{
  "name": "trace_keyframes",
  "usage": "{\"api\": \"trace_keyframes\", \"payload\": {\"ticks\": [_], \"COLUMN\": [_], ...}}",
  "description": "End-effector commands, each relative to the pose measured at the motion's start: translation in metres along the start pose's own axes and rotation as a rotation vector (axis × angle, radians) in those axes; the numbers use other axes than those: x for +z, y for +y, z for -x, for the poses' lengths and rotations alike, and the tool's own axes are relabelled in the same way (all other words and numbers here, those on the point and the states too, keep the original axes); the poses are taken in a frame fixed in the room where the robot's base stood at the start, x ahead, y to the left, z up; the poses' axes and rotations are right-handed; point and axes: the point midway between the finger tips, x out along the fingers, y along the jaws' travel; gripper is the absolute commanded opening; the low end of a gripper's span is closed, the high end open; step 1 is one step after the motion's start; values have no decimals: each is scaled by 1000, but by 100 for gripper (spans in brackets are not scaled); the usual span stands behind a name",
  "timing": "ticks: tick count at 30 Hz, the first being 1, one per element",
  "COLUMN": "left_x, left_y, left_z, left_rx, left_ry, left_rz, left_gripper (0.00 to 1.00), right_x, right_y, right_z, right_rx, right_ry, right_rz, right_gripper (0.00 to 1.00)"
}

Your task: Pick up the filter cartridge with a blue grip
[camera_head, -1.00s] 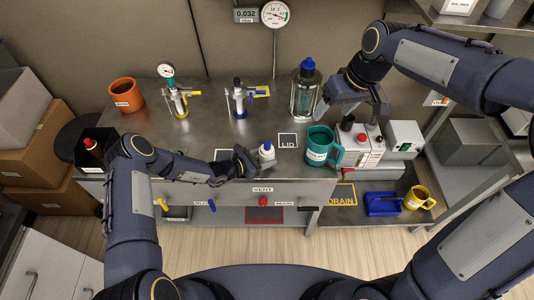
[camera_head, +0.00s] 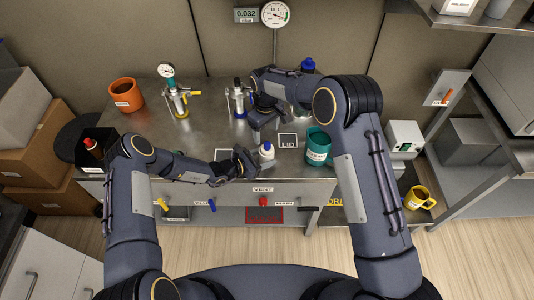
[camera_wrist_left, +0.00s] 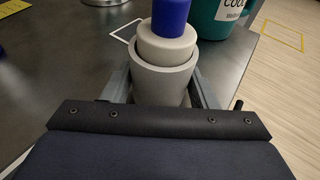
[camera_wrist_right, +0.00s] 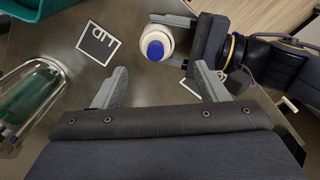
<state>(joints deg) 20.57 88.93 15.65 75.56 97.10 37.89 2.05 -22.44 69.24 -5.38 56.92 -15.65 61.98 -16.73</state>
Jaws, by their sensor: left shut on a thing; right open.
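The filter cartridge (camera_head: 266,148), pale with a blue grip, sits upright inside a light grey cup near the table's front edge. In the left wrist view the blue grip (camera_wrist_left: 171,15) rises from the pale cartridge body (camera_wrist_left: 166,46), and the grey cup (camera_wrist_left: 162,86) surrounds its lower part. My left gripper (camera_head: 254,163) is shut on the grey cup, one finger on each side. My right gripper (camera_head: 266,122) is open and empty, above the table behind the cartridge. In the right wrist view the blue grip (camera_wrist_right: 155,50) lies ahead of my right gripper's open fingers (camera_wrist_right: 160,85).
A LID square (camera_head: 287,141) and a teal mug (camera_head: 318,147) are right of the cartridge. A valve stand (camera_head: 238,98) is behind, near my right gripper. A glass canister (camera_wrist_right: 30,100) shows in the right wrist view. An orange pot (camera_head: 126,94) stands at the back left.

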Motion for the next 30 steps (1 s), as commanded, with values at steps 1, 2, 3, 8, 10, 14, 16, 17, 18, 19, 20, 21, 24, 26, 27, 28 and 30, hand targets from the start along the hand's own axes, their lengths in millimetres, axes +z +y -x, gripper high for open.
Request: {"api": "trace_keyframes", "payload": {"ticks": [1,2,3,8,10,14,16,17,18,19,20,21,24,26,27,28,30], "left_x": [0,0,0,0,0,0,0,0,0,0,0,0,0,0,0,0,0], "left_y": [0,0,0,0,0,0,0,0,0,0,0,0,0,0,0,0,0], "left_z": [0,0,0,0,0,0,0,0,0,0,0,0,0,0,0,0,0], "left_rx": [0,0,0,0,0,0,0,0,0,0,0,0,0,0,0,0,0], "left_ry": [0,0,0,0,0,0,0,0,0,0,0,0,0,0,0,0,0], "left_rz": [0,0,0,0,0,0,0,0,0,0,0,0,0,0,0,0,0], "left_gripper": [40,40,40,40,40,40,40,40,40,40,40,40,40,40,40,40,40], "right_x": [1,1,1,0,0,-1,-2,-2,-2,-2,-2,-2,-2,-2,-2,-2,-2], "right_y": [0,0,0,1,2,5,7,6,6,6,6,6,6,6,6,6,6], "right_z": [-10,-15,-20,-32,-37,-56,-67,-71,-76,-79,-81,-83,-85,-84,-84,-84,-84], "right_rx": [-1,-1,-1,0,0,-1,-1,-1,-1,-1,0,0,0,0,0,0,0], "right_ry": [-3,-3,-2,0,0,-2,-1,-2,-2,-1,0,1,1,1,1,1,1], "right_rz": [0,0,-1,-2,-2,-2,-3,-3,-2,-3,-3,-2,-2,-2,-2,-2,-2], "right_gripper": [67,67,67,67,67,67,67,67,67,67,67,67,67,67,67,67,60]}}
